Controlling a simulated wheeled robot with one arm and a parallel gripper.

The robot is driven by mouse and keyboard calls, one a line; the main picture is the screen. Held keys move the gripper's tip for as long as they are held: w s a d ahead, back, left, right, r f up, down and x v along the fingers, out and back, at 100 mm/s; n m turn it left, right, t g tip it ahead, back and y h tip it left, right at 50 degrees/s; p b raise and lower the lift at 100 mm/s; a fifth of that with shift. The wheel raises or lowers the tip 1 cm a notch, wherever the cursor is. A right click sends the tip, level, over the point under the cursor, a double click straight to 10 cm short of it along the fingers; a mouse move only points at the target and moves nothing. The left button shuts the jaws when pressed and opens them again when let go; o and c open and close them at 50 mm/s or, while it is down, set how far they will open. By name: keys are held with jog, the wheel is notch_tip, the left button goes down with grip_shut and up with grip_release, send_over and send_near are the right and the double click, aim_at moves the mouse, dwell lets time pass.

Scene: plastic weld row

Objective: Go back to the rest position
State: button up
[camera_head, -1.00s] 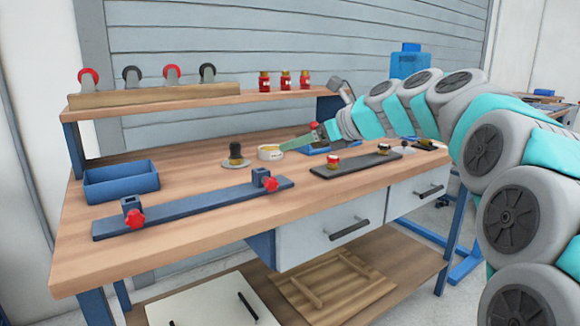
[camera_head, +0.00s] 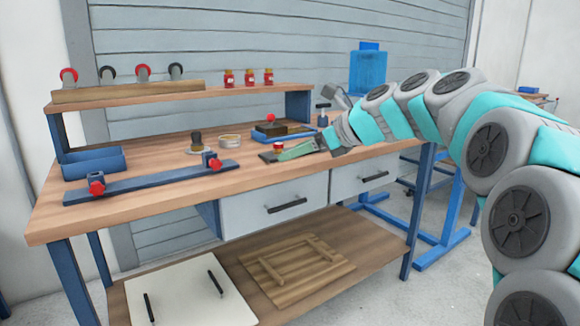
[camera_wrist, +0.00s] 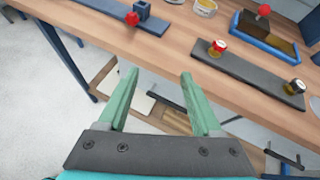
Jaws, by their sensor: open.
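My gripper (camera_head: 285,151) reaches in from the right over the front part of the workbench in the head view, on my grey and teal arm. In the wrist view my gripper (camera_wrist: 157,88) shows two green fingers spread apart with nothing between them. The fingers are over the bench's front edge in that view, with the lower shelf and floor below. In the head view the gripper partly hides a dark bar (camera_head: 268,157). That dark bar also shows in the wrist view (camera_wrist: 250,75) with a red-topped piece and a black-topped piece on it.
The workbench (camera_head: 130,205) carries a blue bar with red-knobbed clamps (camera_head: 150,183), a blue bin (camera_head: 95,165), a round tin (camera_head: 230,141) and a blue tray (camera_head: 262,137). A raised shelf (camera_head: 215,93) holds rollers and red jars. Drawers are shut below.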

jog(key=s+d+f+n+g+h, duration=0.1)
jog(key=s+f+n+g+h, duration=0.2)
jog(key=s+f+n, duration=0.55)
jog(key=s+d+f+n+g+h, duration=0.2)
jog(key=s+f+n, duration=0.3)
jog(key=s+f, duration=0.7)
jog(key=s+d+f+n+g+h, duration=0.2)
jog(key=s+d+f+n, duration=0.2)
jog(key=s, duration=0.7)
jog(key=s+d+f+n+g+h+p, duration=0.1)
jog(key=s+d+f+n, duration=0.4)
jog(key=s, duration=0.7)
jog(key=shift+s+d+n+g+h, duration=0.25)
jog(key=shift+d+n+g+h, duration=0.25)
jog(key=shift+d+n+h, duration=0.35)
jog(key=shift+a, duration=0.15)
jog(key=shift+c, duration=0.2)
